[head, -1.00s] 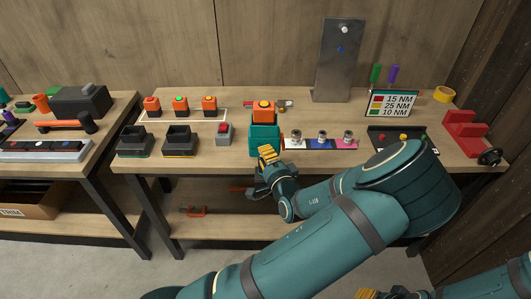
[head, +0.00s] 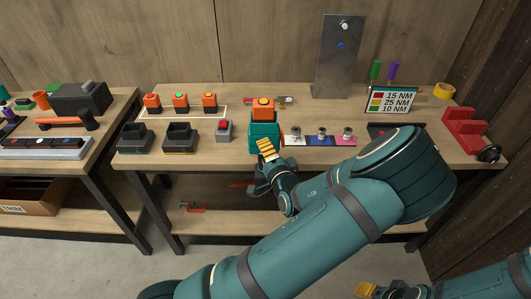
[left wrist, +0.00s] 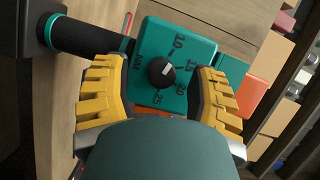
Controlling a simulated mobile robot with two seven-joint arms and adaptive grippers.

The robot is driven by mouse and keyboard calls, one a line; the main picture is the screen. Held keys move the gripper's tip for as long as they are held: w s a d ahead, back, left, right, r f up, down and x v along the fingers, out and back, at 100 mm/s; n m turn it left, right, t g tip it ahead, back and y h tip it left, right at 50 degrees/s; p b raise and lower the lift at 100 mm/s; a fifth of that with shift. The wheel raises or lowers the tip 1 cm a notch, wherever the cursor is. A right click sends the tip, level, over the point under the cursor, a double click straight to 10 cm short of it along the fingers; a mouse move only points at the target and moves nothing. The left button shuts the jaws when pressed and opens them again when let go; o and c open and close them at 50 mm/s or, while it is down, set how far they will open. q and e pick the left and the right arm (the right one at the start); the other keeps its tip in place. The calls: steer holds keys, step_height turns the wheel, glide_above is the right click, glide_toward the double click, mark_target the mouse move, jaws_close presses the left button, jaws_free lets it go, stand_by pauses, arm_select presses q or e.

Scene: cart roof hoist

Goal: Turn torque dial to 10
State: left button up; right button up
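The teal torque tool (head: 264,131) stands at the table's front edge with an orange block on top. The dial's white pointer seems to aim near 15; I cannot tell exactly. My left gripper (head: 266,148) is in front of the face. Its yellow fingers (left wrist: 160,98) are apart, one on each side of the dial, with nothing seen gripped. My right gripper (head: 368,290) is partly visible at the bottom right.
A sign (head: 391,100) lists 15 NM red, 25 NM yellow, 10 NM green. Coloured pads with sockets (head: 322,140) lie right of the tool. A red-button box (head: 223,130) and black holders (head: 180,138) stand left. A grey metal plate (head: 338,65) stands behind.

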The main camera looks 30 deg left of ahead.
arm_select(q)
steer(key=v, duration=1.2)
stand_by(0.5)
